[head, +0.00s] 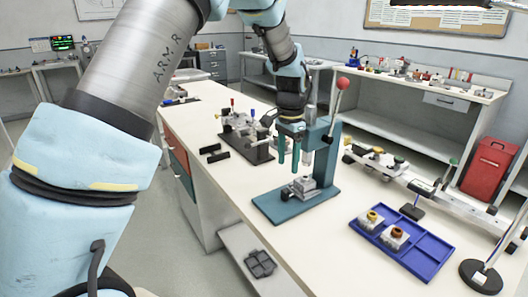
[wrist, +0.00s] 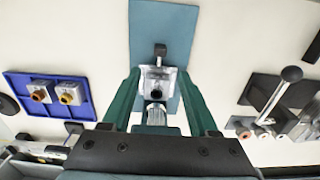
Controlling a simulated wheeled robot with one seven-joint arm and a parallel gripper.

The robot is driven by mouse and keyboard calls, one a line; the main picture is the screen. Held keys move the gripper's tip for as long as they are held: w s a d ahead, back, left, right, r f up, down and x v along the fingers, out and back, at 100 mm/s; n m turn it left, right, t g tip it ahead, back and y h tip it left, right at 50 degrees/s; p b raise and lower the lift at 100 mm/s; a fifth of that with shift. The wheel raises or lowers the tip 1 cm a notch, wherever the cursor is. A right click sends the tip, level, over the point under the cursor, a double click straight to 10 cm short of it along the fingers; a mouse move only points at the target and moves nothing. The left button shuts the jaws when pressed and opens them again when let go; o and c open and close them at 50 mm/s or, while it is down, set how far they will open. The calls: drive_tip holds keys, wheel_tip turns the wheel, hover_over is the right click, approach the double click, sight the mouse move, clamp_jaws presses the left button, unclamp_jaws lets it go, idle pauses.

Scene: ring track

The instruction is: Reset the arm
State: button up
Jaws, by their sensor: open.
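My arm reaches from the left over the bench, and my gripper (head: 289,165) points down beside the column of a teal press (head: 325,155). Its two teal fingers are apart with nothing seen held between them. In the wrist view my gripper (wrist: 159,72) has its fingers on either side of a grey metal block (wrist: 157,80) on the press's teal base plate (wrist: 155,30). In the head view the block (head: 303,187) sits on the plate below the fingertips, with a clear gap. Whether a finger touches the press cannot be told.
The press lever has a red ball (head: 342,83). A blue tray (head: 432,250) with two ringed blocks lies to the right. A dark fixture with levers (head: 247,138) stands behind left. A long rail (head: 400,172) and a round-based stand (head: 481,277) are at right. Bare bench lies between.

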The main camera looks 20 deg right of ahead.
drive_tip(key=w+a+r+n, duration=0.15)
drive_tip(key=a+n, duration=0.25)
drive_tip(key=a, duration=0.7)
drive_tip(key=w+a+r+n, duration=0.15)
drive_tip(key=a+n, duration=0.25)
drive_tip(key=a, duration=0.8)
drive_tip(key=s+a+n, duration=0.3)
drive_tip(key=s+a, duration=0.1)
drive_tip(key=a, duration=0.4)
drive_tip(key=s+a+n+t, duration=0.1)
drive_tip(key=s+a+n, duration=0.2)
drive_tip(key=a, duration=0.5)
drive_tip(key=shift+s+n+t, duration=0.3)
drive_tip(key=shift+s, duration=0.6)
